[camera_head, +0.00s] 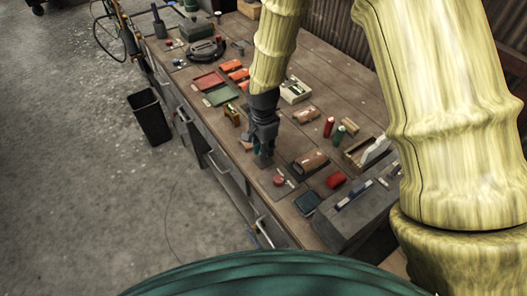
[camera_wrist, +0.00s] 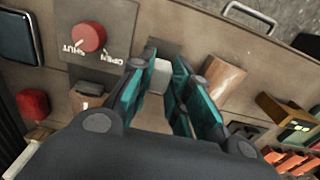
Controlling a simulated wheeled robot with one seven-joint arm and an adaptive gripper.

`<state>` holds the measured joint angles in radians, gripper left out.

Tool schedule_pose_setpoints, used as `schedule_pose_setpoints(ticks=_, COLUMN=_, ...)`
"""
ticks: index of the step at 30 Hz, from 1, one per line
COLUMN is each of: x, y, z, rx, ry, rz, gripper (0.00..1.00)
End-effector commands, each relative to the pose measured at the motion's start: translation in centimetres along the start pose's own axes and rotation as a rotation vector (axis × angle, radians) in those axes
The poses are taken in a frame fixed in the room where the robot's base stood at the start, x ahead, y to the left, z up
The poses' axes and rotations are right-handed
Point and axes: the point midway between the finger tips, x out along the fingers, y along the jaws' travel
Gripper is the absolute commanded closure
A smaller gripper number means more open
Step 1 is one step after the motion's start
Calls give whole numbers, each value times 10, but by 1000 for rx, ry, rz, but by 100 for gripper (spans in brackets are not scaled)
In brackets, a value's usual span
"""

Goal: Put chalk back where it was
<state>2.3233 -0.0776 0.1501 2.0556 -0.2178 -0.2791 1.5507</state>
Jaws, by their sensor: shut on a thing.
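My gripper (camera_head: 264,160) points down at the workbench near its front edge. In the wrist view, its teal-padded fingers (camera_wrist: 160,72) are closed around a small whitish piece that looks like the chalk (camera_wrist: 159,77). A dark grey square patch (camera_wrist: 166,47) shows on the bench just beyond the fingertips. In the head view, the fingers hide the chalk. I cannot tell whether the chalk touches the bench.
A plate with a red knob (camera_wrist: 89,37) marked OPEN and SHUT is beside the gripper. A brown rounded block (camera_wrist: 222,80) stands on the other side.

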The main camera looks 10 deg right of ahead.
Motion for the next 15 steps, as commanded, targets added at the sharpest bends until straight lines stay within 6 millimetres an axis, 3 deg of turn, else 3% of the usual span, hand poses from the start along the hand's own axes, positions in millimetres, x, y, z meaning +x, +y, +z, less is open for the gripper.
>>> schedule_pose_setpoints(ticks=9, x=23, y=1, z=0, rx=0, ry=-1, rz=2, gripper=99)
schedule_pose_setpoints(ticks=15, x=26, y=0, z=0, rx=0, ry=0, rz=0, gripper=99)
